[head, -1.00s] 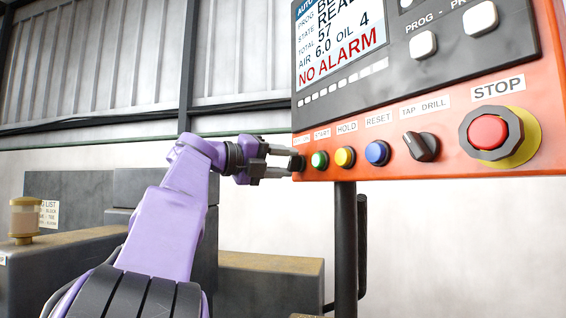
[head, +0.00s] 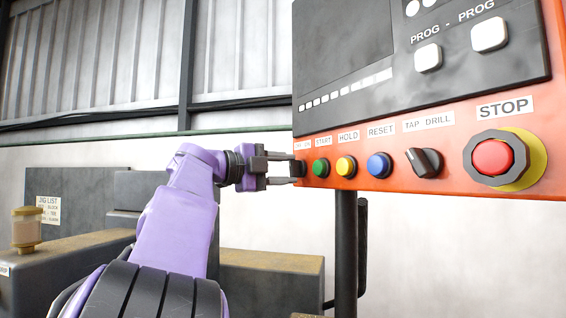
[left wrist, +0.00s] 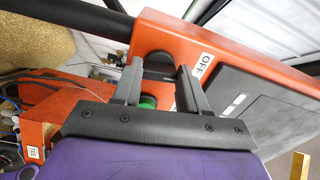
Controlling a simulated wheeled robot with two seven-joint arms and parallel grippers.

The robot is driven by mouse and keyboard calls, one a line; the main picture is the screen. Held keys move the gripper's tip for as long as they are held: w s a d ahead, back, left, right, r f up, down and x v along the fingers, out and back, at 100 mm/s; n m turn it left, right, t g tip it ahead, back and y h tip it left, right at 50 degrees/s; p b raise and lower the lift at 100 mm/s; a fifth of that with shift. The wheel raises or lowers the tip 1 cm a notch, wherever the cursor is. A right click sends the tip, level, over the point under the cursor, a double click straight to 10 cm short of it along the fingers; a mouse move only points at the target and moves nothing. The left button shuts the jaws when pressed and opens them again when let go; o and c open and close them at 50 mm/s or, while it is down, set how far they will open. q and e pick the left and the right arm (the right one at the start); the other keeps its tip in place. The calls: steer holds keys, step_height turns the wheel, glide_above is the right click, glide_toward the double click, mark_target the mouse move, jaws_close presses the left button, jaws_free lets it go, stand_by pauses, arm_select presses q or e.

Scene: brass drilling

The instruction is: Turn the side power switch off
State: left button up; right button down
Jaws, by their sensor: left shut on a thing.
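The side power switch is a dark knob (head: 299,168) on the left edge of the orange control panel (head: 450,185), beside the label at its lower left corner. My left gripper (head: 293,169) reaches it from the left and is shut on it. In the left wrist view, the dark round knob (left wrist: 158,66) sits between the fingertips (left wrist: 158,70), with a white OFF label (left wrist: 204,63) beside them on the orange housing. The panel's screen (head: 343,48) is dark and blank. The right gripper is not in view.
Green (head: 320,168), yellow (head: 346,166) and blue (head: 379,165) buttons, a black selector (head: 424,163) and a red STOP button (head: 493,158) line the panel's bottom. A dark post (head: 346,250) stands below. A jar (head: 26,229) stands at the far left.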

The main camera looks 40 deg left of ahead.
arm_select(q)
steer(key=shift+r+n+p, duration=0.1)
steer(key=shift+n+p, duration=1.05)
steer(key=shift+n, duration=0.95)
steer(key=o, duration=0.9)
steer(key=shift+o, duration=0.8)
steer(key=shift+w+d, duration=0.1)
steer(key=shift+w, duration=0.1)
steer(key=shift+f, duration=0.2)
steer(key=b+v, duration=0.4)
steer(key=v, duration=0.6)
steer(key=shift+b, duration=0.35)
